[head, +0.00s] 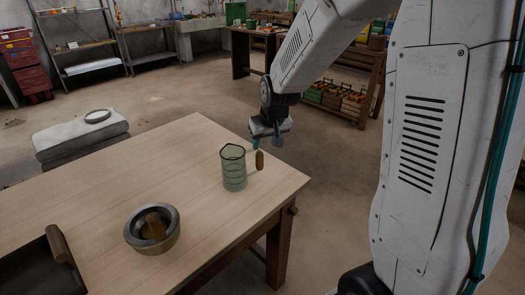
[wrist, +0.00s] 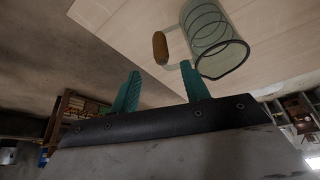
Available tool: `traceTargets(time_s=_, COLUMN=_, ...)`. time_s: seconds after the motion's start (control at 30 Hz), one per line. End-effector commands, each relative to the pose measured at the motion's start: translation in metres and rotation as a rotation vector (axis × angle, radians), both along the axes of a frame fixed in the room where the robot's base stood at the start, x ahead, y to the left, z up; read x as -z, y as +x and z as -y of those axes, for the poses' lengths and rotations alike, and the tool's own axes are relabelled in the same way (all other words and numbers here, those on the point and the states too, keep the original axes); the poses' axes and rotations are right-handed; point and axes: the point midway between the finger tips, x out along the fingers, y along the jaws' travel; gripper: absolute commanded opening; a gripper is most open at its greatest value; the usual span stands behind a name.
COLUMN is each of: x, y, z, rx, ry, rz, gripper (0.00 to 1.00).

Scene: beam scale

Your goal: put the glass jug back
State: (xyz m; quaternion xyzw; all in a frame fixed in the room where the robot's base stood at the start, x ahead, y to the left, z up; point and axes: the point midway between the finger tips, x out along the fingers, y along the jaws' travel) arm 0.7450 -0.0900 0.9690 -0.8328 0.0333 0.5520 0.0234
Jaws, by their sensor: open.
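The glass jug (head: 233,170) is a greenish see-through cylinder with rings around it and a brown handle (head: 260,160) on its right side. It stands upright on the wooden table (head: 170,150), near the right corner. In the wrist view the jug (wrist: 212,38) is at the top, with its handle (wrist: 160,47) to the left, above the gap between my fingers. My gripper (head: 270,142) is beside the jug, just beyond the handle, with teal fingers that also show apart and empty in the wrist view (wrist: 162,88). No contact with the handle is visible.
A grey bowl (head: 169,240) with a brown block (head: 154,226) in it stands nearer on the table. A dark tray (head: 35,272) with a wooden cylinder (head: 58,244) is at lower left. A padded bench (head: 60,138) with a ring (head: 97,116) stands beyond the table.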

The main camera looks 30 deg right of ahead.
Motion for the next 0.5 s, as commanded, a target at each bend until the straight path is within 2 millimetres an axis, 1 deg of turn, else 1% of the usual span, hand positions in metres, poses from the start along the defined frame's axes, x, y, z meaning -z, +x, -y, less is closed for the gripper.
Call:
traceTargets(time_s=0.03, x=-0.008, y=-0.002, z=0.0, rx=0.0, ry=0.0, rz=0.004, gripper=0.46)
traceTargets(time_s=0.17, x=-0.017, y=-0.007, z=-0.001, rx=-0.001, ry=-0.001, rz=0.002, gripper=0.46)
traceTargets(time_s=0.27, x=-0.028, y=-0.017, z=-0.004, rx=-0.004, ry=0.001, rz=-0.005, gripper=0.46)
traceTargets(time_s=0.37, x=-0.049, y=-0.041, z=-0.012, rx=-0.015, ry=0.004, rz=-0.025, gripper=0.46)
traceTargets(time_s=0.47, x=-0.075, y=-0.082, z=-0.023, rx=-0.028, ry=0.008, rz=-0.058, gripper=0.46)
traceTargets(time_s=0.5, x=-0.085, y=-0.101, z=-0.028, rx=-0.033, ry=0.01, rz=-0.076, gripper=0.46)
